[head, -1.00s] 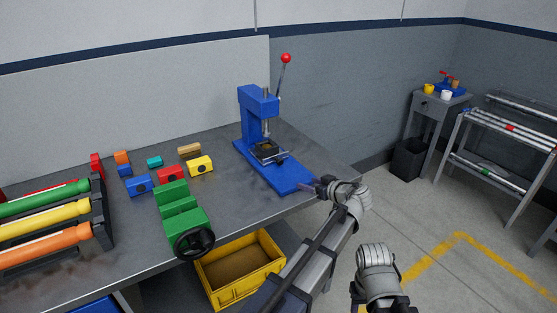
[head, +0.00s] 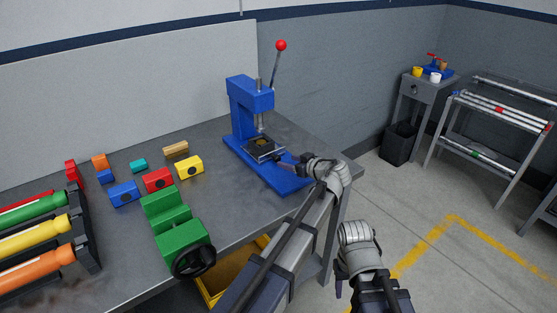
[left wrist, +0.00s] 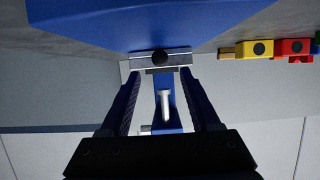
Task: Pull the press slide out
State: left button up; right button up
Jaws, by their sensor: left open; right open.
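The blue arbor press (head: 245,105) stands on the grey bench, with a red-balled lever (head: 281,46). Its press slide (head: 259,144) is a small metal-edged plate low on the blue base. My left gripper (head: 285,158) is open in front of the slide's near edge. In the left wrist view, the slide's metal front (left wrist: 141,64) with a dark round knob (left wrist: 160,57) lies just beyond the open fingertips (left wrist: 158,74). The knob is roughly centred between the fingers, and I see no grip on it. My right gripper (head: 340,288) is low, away from the bench, and empty.
A green vise (head: 180,230) with a black handwheel, coloured blocks (head: 158,180) and a rack of coloured tubes (head: 45,230) occupy the bench's left. A yellow bin (head: 215,285) sits below.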

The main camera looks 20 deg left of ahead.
aim_at(278, 159)
pick_arm(q)
jog(key=b+x, duration=0.2)
jog(key=x, duration=0.4)
jog(key=shift+w+a+f, duration=0.15)
jog(key=shift+w+f, duration=0.05)
grip_shut()
jog(key=shift+s, duration=0.1)
dwell(1.2)
